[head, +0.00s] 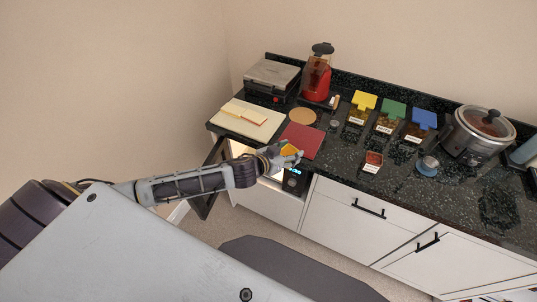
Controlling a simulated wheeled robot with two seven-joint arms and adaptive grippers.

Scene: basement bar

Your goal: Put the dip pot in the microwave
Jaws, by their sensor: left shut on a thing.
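A small orange-yellow thing, which looks like the dip pot (289,150), is held in my left gripper (287,157). The gripper is shut on it, just at the counter's front edge by the red mat, and its fingers hide part of the pot. The microwave (293,183) is built in under the counter, with a lit display at its right. Its dark door (208,180) stands open to the left, and light shows inside. My left forearm crosses in front of the opening and hides much of it. My right gripper is not in view.
The red mat (302,139), a cream board (246,119) and a round brown board (303,116) lie on the dark counter. A small red-filled container (373,161), a blue-based pot (427,166) and a slow cooker (478,137) stand further right. White drawers (350,220) lie below.

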